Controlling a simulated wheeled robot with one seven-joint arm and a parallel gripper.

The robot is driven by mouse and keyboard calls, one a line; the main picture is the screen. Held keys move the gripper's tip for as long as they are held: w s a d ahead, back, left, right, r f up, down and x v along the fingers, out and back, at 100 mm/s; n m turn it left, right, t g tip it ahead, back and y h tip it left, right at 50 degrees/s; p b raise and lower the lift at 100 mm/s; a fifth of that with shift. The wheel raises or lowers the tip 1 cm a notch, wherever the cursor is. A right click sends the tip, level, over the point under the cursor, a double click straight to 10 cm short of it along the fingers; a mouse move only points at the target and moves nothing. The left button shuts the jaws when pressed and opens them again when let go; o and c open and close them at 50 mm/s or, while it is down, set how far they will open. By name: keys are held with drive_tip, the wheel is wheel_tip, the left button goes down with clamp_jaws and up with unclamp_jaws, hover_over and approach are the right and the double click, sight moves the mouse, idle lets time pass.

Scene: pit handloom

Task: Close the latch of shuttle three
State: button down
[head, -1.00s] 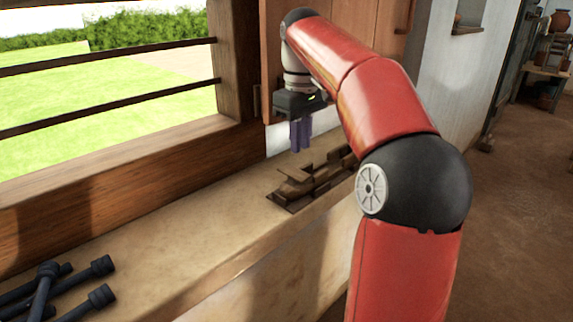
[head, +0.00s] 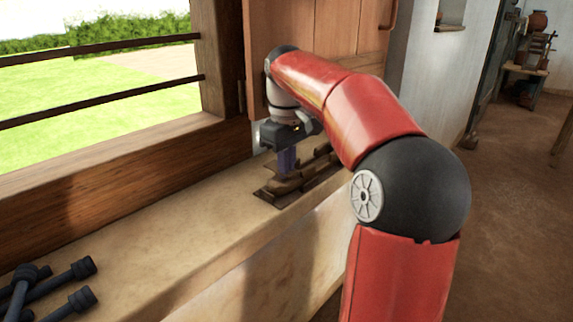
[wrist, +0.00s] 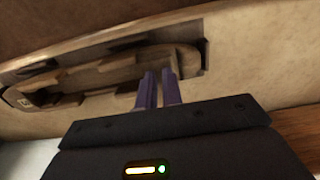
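A dark wooden shuttle (head: 309,176) lies in a low wooden holder (head: 272,199) on the ledge below the window. In the wrist view the shuttle (wrist: 110,76) is long and boat-shaped, with raised dark pieces along it. My gripper (head: 287,176) points down over the shuttle's near end. Its purple fingers (wrist: 159,80) are close together, with a thin gap and nothing seen between them. The tips overlap the shuttle's right end in the wrist view; I cannot tell whether they touch it. I cannot make out the latch, which the fingers may hide.
Several dark rods with knobbed ends (head: 50,287) lie on the ledge at the lower left. A barred window (head: 100,75) and a wooden shutter (head: 330,38) stand behind the ledge. The ledge (head: 180,230) between rods and shuttle is clear.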

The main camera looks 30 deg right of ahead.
drive_tip(key=shift+m, duration=0.3)
drive_tip(key=m+p, duration=0.2)
drive_tip(key=shift+r+m, duration=0.2)
drive_tip(key=shift+m, duration=0.1)
drive_tip(key=m+p, duration=0.2)
drive_tip(key=m, duration=0.3)
drive_tip(key=shift+f+p, duration=0.15)
drive_tip(key=shift+p, duration=0.25)
drive_tip(key=m, duration=0.4)
drive_tip(key=shift+m, duration=0.4)
drive_tip(key=m, duration=0.4)
drive_tip(key=shift+f+m, duration=0.1)
drive_tip(key=shift+m, duration=0.3)
drive_tip(key=c, duration=1.8)
unclamp_jaws()
